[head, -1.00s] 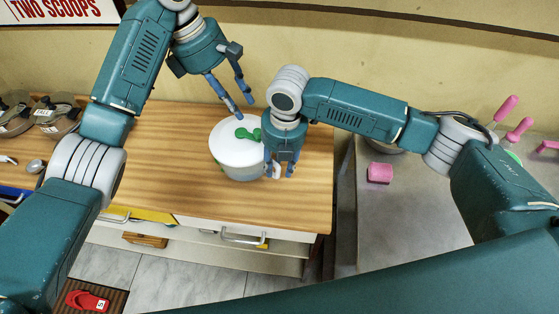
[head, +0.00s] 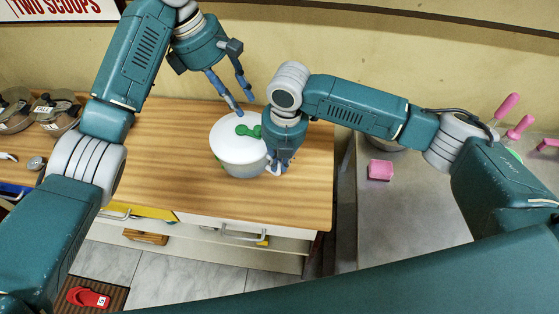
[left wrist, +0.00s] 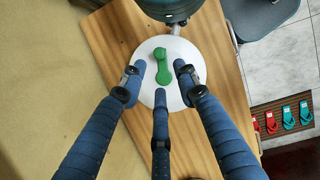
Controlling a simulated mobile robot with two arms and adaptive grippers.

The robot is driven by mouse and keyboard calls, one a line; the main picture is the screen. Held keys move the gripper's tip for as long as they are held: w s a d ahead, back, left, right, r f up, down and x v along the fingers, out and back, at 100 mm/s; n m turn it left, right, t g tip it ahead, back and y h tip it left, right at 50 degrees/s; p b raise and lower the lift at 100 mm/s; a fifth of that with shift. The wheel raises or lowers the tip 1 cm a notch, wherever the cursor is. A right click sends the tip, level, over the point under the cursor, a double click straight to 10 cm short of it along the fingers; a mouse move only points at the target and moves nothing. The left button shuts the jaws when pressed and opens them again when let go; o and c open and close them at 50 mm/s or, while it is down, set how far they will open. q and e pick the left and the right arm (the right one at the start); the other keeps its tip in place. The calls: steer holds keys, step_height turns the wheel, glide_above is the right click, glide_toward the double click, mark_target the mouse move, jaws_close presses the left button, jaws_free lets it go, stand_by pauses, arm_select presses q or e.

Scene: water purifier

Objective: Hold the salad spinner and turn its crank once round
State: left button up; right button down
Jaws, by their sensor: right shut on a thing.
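The salad spinner (head: 231,153), a white round bowl with a white lid, stands upright on the wooden counter. Its green crank (head: 248,131) lies across the lid top, pointing toward the right gripper in the head view. The lid (left wrist: 148,55) and crank (left wrist: 163,66) also show from above in the left wrist view. My right gripper (head: 277,166) is shut on the spinner's right side; the exact contact is partly hidden by its own fingers. My left gripper (head: 244,105) is open and empty, above and behind the lid, its fingers spread and apart from the crank.
The wooden counter (head: 165,150) is clear left and right of the spinner. Dark-lidded pots (head: 55,110) stand at the far left. A pink block (head: 380,170) lies on the grey counter to the right. The wall is close behind my left gripper.

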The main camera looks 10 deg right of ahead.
arm_select(q)
steer(key=shift+o, duration=0.6)
steer(key=m+t+y, duration=0.1)
steer(key=m+t, duration=0.3)
steer(key=m, duration=1.9)
glide_toward(257, 127)
steer(key=x, duration=0.9)
steer(key=shift+s, duration=0.15)
steer(key=shift+r, duration=0.1)
jaws_close()
